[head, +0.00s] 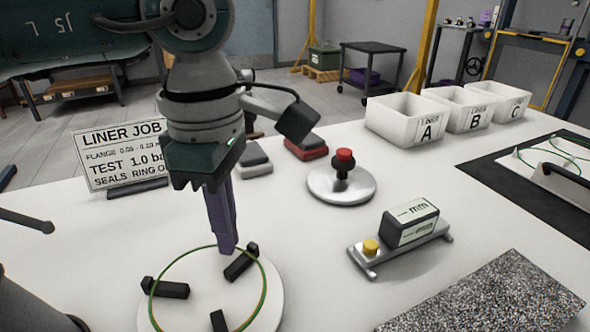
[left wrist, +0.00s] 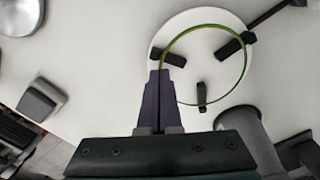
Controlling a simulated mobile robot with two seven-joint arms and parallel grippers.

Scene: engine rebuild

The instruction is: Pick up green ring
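The green ring (head: 165,270) is thin and lies level on several black blocks of a round white plate (head: 205,298) at the front of the table. It also shows in the left wrist view (left wrist: 250,61). My left gripper (head: 228,250) points down at the ring's far edge. Its two purple fingers are together, with only a thin line between them, and the fingertips (left wrist: 160,74) meet the ring in both views. They look shut on the ring; the exact contact is hidden by the fingers. My right gripper is not in view.
A red-knobbed round base (head: 341,182) and a gauge with a yellow button (head: 405,238) stand to the right. White bins (head: 405,118) stand at the back right. A sign (head: 118,155) stands at the left behind the plate. A speckled slab (head: 490,300) lies at the front right.

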